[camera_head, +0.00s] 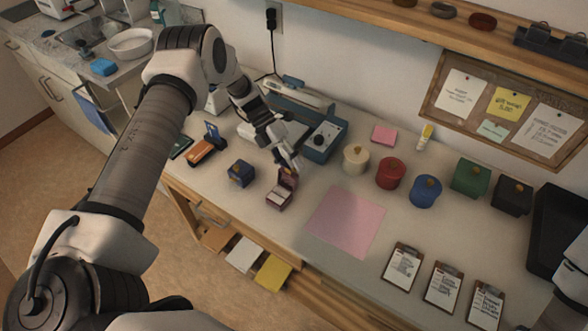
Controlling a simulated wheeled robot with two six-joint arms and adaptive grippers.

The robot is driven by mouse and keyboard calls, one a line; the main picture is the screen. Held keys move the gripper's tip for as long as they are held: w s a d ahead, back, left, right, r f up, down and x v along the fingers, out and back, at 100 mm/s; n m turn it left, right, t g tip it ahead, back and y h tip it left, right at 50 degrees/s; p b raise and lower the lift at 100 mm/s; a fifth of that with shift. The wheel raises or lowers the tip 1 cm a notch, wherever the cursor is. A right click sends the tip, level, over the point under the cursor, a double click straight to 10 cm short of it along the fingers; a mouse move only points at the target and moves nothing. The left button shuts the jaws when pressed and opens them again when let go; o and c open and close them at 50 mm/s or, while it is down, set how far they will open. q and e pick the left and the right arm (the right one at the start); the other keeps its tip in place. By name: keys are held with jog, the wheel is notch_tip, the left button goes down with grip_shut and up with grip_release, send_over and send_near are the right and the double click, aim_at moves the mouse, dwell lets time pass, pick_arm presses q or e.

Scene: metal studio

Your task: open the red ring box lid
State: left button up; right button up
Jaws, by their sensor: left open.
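The small dark red ring box (279,197) stands on the workbench, left of the pink mat. Its lid (288,177) is raised at the back and its pale inside shows. My left gripper (290,160) reaches down from behind the box, open, with its fingertips just above the raised lid. I cannot tell whether a fingertip touches the lid. My right gripper is out of view.
A closed dark blue box (241,173) stands left of the ring box. The pink mat (346,221) is bare. Cream (355,159), red (390,173) and blue (425,191) lidded containers stand behind it. A grey-blue device (324,141) is close behind the gripper.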

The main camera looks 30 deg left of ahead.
pick_arm(q)
jog(key=v, duration=1)
jog(key=shift+s+f, duration=0.1)
jog(key=shift+f, duration=0.05)
